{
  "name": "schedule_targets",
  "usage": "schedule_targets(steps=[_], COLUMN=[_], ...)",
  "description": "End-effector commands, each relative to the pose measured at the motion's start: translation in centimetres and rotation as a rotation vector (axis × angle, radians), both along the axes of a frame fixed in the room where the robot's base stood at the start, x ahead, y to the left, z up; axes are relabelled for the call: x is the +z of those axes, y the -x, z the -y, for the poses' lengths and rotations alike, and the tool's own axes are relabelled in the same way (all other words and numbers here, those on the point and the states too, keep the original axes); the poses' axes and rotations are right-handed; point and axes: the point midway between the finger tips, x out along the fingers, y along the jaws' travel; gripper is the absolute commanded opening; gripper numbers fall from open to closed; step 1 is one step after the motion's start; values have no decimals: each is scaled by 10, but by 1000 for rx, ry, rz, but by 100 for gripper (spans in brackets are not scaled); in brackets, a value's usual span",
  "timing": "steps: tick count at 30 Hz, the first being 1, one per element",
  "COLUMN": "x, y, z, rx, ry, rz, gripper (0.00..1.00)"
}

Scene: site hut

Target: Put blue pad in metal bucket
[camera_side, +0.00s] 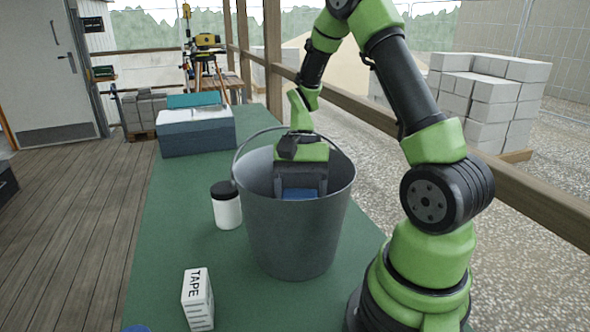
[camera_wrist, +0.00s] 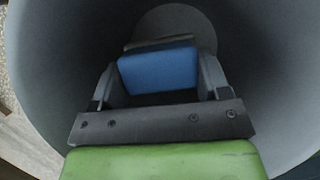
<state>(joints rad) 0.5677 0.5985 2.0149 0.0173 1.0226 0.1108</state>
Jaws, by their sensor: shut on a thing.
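The metal bucket (camera_side: 292,235) stands upright on the green table, a grey pail with its handle raised at the back. My gripper (camera_side: 301,190) reaches down into its mouth. The gripper is shut on the blue pad (camera_side: 300,194), which shows just above the front rim; the rim hides its lower part. In the wrist view the blue pad (camera_wrist: 158,69) sits between both fingers, with the bucket's inner wall (camera_wrist: 258,60) around it. The bucket's round floor shows beyond the pad, and a dim flat edge shows just behind the pad; I cannot tell what it is.
A white jar with a black lid (camera_side: 226,205) stands close left of the bucket. A TAPE box (camera_side: 198,299) is at the front, with a blue round thing (camera_side: 136,328) partly cut off beside it. A blue-grey box (camera_side: 196,131) stands at the back. The table's left side (camera_side: 165,235) is clear.

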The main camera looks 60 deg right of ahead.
Motion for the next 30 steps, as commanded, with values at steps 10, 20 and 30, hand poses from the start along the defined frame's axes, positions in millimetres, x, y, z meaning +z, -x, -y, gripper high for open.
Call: schedule_targets(steps=[10, 20, 30], x=[-59, -100, -105], y=[1, 1, 0], z=[0, 0, 0], rx=[-1, -1, -1], ry=[-1, -1, 2], rz=[-4, -3, 0], gripper=[43, 43, 43])
